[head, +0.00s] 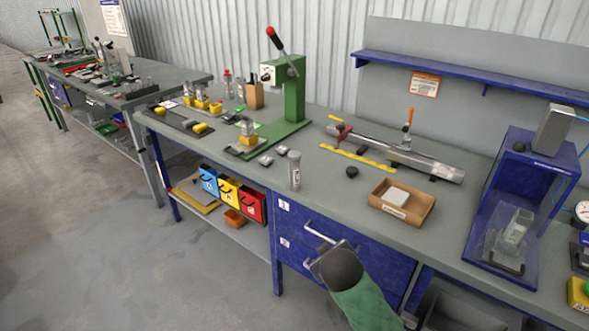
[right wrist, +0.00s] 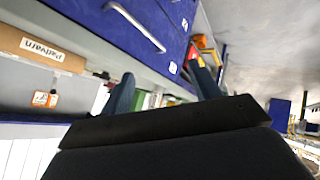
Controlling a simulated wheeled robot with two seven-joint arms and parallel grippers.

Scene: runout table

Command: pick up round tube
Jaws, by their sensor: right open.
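A long grey round tube (head: 428,167) lies across the right half of the workbench (head: 335,190), in front of the grey back panel. A red-handled part (head: 341,133) is at its left end, and an orange-topped upright piece (head: 407,128) stands by its middle. A short grey cylinder (head: 294,170) stands upright near the bench's front edge. My right arm comes up from the bottom in the head view, in front of the blue drawers. My right gripper (right wrist: 163,88) is open and empty in the right wrist view, its fingers apart near the drawers. My left gripper is not in view.
A labelled brown box (head: 402,202) and a small black knob-like piece (head: 352,172) lie in front of the tube. A green press (head: 285,95) stands to the left and a blue enclosure (head: 511,205) to the right. Drawer handles (head: 320,233) protrude near my right arm.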

